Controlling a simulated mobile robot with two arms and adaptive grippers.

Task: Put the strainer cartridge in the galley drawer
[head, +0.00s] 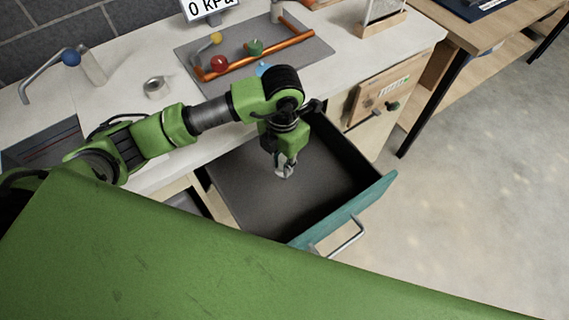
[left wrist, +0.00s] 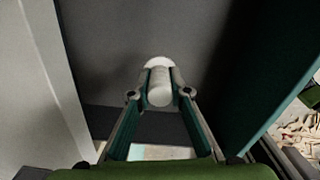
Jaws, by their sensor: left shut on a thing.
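The strainer cartridge (left wrist: 159,88) is a small whitish cylinder between my left fingertips in the left wrist view. In the head view only a small pale part of the cartridge (head: 284,173) shows below the fingers. My left gripper (head: 286,163) is shut on it, pointing down inside the open galley drawer (head: 242,190). The drawer has a dark grey inside and a teal front with a metal handle; its floor looks bare. I cannot tell whether the cartridge touches the floor. In the left wrist view the gripper (left wrist: 159,85) has the teal drawer front (left wrist: 272,65) to its right. My right gripper is out of view.
The white counter (head: 420,35) behind the drawer holds a grey mat (head: 185,50) with orange pipe and coloured valve knobs, a tape-like ring (head: 156,87) and a faucet (head: 92,67). A wooden panel (head: 385,88) is right of the drawer. The floor at right is clear.

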